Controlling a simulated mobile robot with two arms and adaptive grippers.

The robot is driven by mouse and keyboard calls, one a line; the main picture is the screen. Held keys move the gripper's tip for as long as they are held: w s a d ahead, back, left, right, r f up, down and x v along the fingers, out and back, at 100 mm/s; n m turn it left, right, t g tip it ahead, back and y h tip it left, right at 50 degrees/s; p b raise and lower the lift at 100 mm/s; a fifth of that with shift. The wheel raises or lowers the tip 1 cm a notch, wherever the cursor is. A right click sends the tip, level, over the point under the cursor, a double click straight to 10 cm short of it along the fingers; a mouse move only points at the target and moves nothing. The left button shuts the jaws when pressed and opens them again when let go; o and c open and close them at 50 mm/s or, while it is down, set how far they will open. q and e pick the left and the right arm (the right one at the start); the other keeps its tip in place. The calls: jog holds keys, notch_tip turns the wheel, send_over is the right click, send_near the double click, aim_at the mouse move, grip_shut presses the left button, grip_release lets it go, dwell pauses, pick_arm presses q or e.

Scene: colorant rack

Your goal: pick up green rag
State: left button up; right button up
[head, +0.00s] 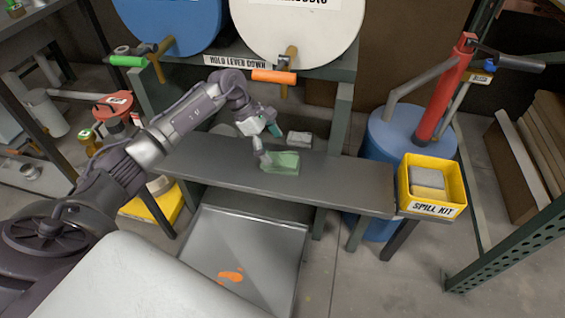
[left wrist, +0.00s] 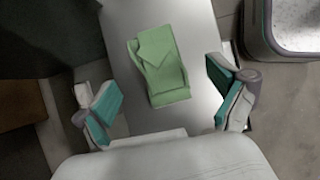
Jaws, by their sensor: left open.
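The green rag (head: 281,163) lies folded on the grey bench (head: 340,188) in the head view. In the left wrist view the green rag (left wrist: 160,68) lies on the bench surface, ahead of and between the two fingers. My left gripper (head: 265,143) is above the bench at the rag's left side in the head view. In the left wrist view my left gripper (left wrist: 164,104) is open, with teal finger pads wide apart and nothing between them. Whether a finger touches the rag cannot be told. My right gripper is not in view.
A grey folded cloth or pad (head: 299,139) lies behind the rag. A yellow spill kit bin (head: 432,187) is at the bench's right end. A blue drum (head: 411,132) with a red pump stands behind it. A metal tray (head: 247,250) is below. The bench right of the rag is clear.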

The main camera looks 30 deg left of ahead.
aim_at(281, 158)
pick_arm(q)
jog(key=x, duration=0.5)
jog(key=shift+w, duration=0.15)
jog(key=shift+d+f, duration=0.1)
jog(key=shift+f, duration=0.2)
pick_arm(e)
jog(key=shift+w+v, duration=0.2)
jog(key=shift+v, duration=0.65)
pick_arm(q)
jog(key=shift+b, duration=0.3)
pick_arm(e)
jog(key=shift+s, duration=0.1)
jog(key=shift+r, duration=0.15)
pick_arm(q)
jog(key=shift+f, duration=0.1)
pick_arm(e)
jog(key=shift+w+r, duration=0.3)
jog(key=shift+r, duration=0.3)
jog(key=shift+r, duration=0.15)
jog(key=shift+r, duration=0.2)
